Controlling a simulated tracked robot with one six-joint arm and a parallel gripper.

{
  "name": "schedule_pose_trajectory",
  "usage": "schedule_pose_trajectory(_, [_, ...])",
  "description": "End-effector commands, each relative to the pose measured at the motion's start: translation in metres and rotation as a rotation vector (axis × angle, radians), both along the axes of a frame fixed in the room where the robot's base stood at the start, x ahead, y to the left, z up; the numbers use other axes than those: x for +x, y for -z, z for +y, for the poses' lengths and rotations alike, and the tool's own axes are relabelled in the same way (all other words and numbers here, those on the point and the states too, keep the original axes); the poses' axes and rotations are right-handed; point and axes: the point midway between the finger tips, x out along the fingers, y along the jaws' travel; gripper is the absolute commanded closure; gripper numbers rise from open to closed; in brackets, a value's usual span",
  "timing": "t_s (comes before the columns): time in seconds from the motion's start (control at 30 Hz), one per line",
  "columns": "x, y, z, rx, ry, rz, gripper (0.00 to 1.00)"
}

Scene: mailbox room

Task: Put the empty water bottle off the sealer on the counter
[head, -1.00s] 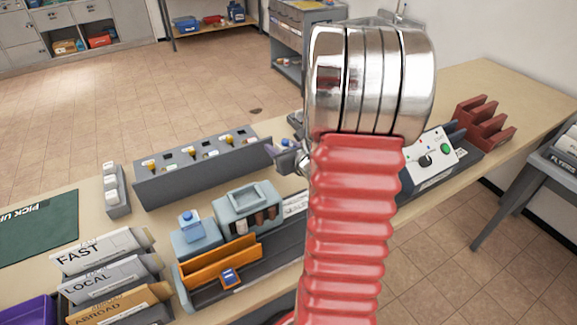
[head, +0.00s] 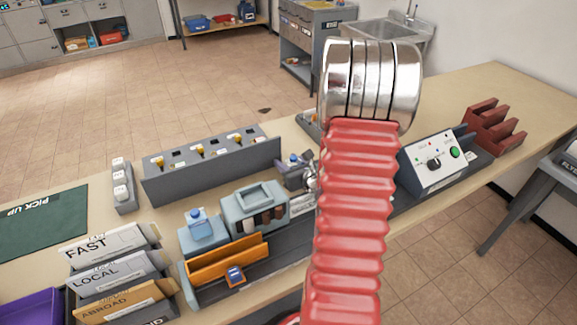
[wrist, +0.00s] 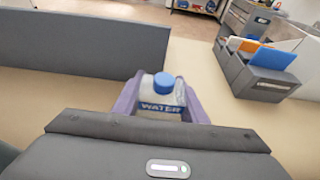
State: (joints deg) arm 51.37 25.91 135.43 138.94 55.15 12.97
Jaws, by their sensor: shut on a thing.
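The water bottle is clear with a blue cap and a WATER label, and it stands upright between my purple fingers in the wrist view (wrist: 163,93). My gripper (wrist: 161,105) is shut on it. In the head view the bottle's blue cap (head: 293,158) shows beside my red arm, with my gripper (head: 296,175) around it. I cannot tell whether the bottle touches the counter (head: 520,95). The sealer, a grey-white box with a dial and a green button (head: 433,163), is right of my arm. My arm hides part of it and of the counter.
A grey rack with yellow-topped items (head: 212,165) stands left of the gripper. A blue-grey dispenser (head: 254,210) and an orange holder (head: 225,262) are nearer. A red rack (head: 495,128) is at the right.

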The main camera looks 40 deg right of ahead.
Motion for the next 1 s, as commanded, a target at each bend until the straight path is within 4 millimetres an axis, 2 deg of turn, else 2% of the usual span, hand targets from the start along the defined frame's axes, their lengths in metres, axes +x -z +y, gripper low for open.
schedule_pose_trajectory(0.2, [0.0,0.017,0.0,0.0,0.0,0.0,0.83])
schedule_pose_trajectory(0.57, [0.0,0.019,0.0,-0.001,-0.001,0.0,0.83])
schedule_pose_trajectory(0.6, [0.0,0.02,0.0,-0.001,-0.001,0.0,0.61])
schedule_pose_trajectory(0.87, [0.0,0.019,0.001,-0.001,-0.001,0.0,0.43])
schedule_pose_trajectory(1.0, [0.0,0.019,0.001,-0.001,-0.001,0.0,0.43])
